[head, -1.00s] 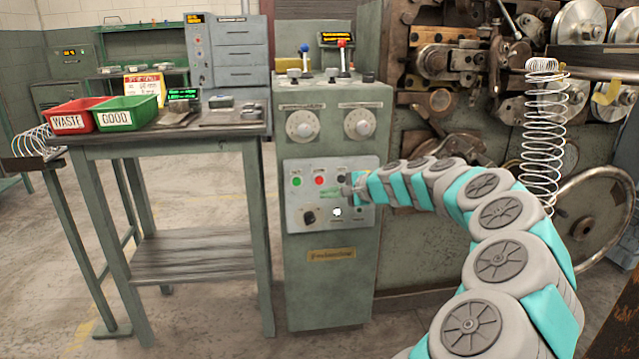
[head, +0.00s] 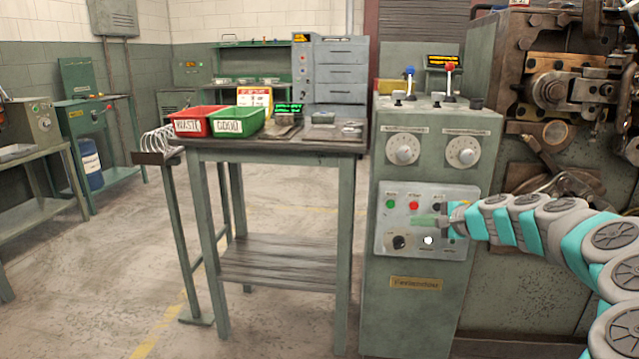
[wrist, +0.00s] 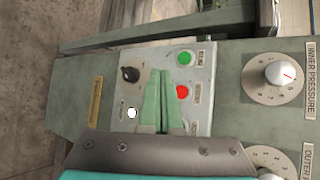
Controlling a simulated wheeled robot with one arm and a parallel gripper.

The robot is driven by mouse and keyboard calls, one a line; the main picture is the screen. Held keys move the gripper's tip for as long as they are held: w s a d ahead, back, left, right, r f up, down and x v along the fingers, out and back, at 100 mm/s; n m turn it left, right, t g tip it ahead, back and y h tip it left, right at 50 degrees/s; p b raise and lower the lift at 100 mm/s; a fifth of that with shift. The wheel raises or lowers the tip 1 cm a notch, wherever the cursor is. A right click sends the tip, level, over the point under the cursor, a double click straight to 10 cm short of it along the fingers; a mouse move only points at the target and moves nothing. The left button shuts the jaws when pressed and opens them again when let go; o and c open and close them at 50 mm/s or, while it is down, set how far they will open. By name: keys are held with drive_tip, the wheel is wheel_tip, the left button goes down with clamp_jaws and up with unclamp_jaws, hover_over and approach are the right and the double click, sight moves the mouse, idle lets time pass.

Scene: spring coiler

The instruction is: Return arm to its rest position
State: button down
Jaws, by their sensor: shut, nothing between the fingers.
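My arm with grey and teal links (head: 560,222) reaches in from the right in the head view. My gripper (head: 447,222) is at its end, in front of the button panel (head: 385,222) of the green control cabinet. In the wrist view the two green fingers of my gripper (wrist: 166,88) are together and empty. They overlap the panel (wrist: 205,72) in the picture, close to the red button (wrist: 182,92) and the green button (wrist: 184,58). I cannot tell whether the fingertips touch the panel.
A table (head: 280,147) left of the cabinet holds a red WASTE bin (head: 190,124) and a green GOOD bin (head: 236,124). The coiler machine (head: 560,90) stands at the right. Two dials (head: 403,149) and levers with blue and red knobs (head: 449,68) are on the cabinet. Open floor lies at the left.

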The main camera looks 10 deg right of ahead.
drive_tip(key=s+a+r+n+g+y, duration=0.1)
drive_tip(key=s+a+n+g, duration=0.15)
drive_tip(key=a, duration=0.45)
drive_tip(key=s+a+r+n+g+y, duration=0.1)
drive_tip(key=s+a+n, duration=0.2)
drive_tip(key=a, duration=0.4)
drive_tip(key=s+a+f+n+g, duration=0.2)
drive_tip(key=s+a+n+g, duration=0.25)
drive_tip(key=s+a, duration=0.75)
drive_tip(key=s+d+f+n+g+h, duration=0.2)
drive_tip(key=s+f, duration=0.2)
drive_tip(key=s, duration=0.6)
drive_tip(key=s+d+f+n+g+h, duration=0.1)
drive_tip(key=s+d+f+n+h, duration=0.1)
drive_tip(key=s, duration=0.9)
drive_tip(key=s+d+f+n+g+h, duration=0.2)
drive_tip(key=s+f, duration=0.3)
drive_tip(key=s, duration=0.5)
drive_tip(key=shift+s+f+n+g+h, duration=0.3)
drive_tip(key=shift+s+h, duration=0.1)
drive_tip(key=shift+h, duration=0.3)
